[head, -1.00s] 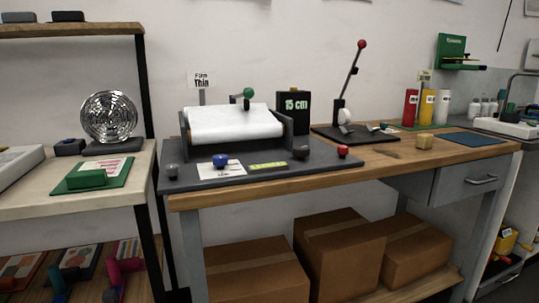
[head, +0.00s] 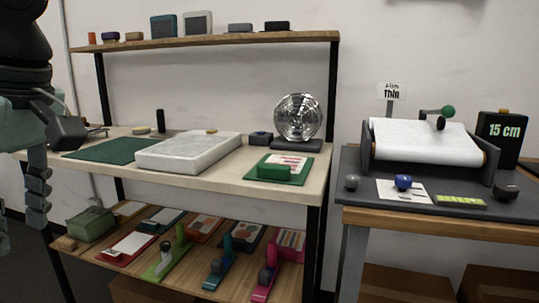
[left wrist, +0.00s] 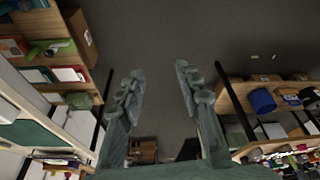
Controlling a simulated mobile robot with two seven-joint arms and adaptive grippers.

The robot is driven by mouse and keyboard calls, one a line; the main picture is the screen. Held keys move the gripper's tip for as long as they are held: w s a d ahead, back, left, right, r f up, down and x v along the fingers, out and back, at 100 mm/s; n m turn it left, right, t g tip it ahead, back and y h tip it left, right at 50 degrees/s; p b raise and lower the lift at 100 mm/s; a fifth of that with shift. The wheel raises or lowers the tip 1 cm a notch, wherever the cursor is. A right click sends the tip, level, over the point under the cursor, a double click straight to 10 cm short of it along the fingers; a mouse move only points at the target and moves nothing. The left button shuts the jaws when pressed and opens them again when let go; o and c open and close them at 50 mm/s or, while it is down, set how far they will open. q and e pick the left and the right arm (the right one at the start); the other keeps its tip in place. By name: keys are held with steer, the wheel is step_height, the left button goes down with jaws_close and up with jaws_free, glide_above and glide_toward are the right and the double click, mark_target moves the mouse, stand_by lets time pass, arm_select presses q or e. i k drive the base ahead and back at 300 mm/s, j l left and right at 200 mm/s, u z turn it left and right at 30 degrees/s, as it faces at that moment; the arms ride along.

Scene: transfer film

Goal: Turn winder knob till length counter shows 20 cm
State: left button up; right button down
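The film winder (head: 420,142) stands on a dark base on the right-hand bench in the head view, with a white film roll in it. Its green winder knob (head: 448,111) sits on a crank at the back of the roll. The black length counter (head: 502,137) beside it reads 15 cm. My left gripper (head: 38,200) hangs at the left edge of the head view, far from the winder. In the left wrist view its fingers (left wrist: 160,80) are spread apart with nothing between them. My right gripper is not in view.
A middle shelf table holds a grey-white slab (head: 188,152), a green mat (head: 113,149) and a shiny round fan-like disc (head: 298,117). Coloured stands sit on the lower shelf. Open floor shows in the left wrist view.

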mark_target(504, 192)
steer(key=i+l+z, duration=0.15)
steer(key=i+l, duration=0.6)
steer(key=i+l+z, duration=0.1)
steer(key=z, duration=2.35)
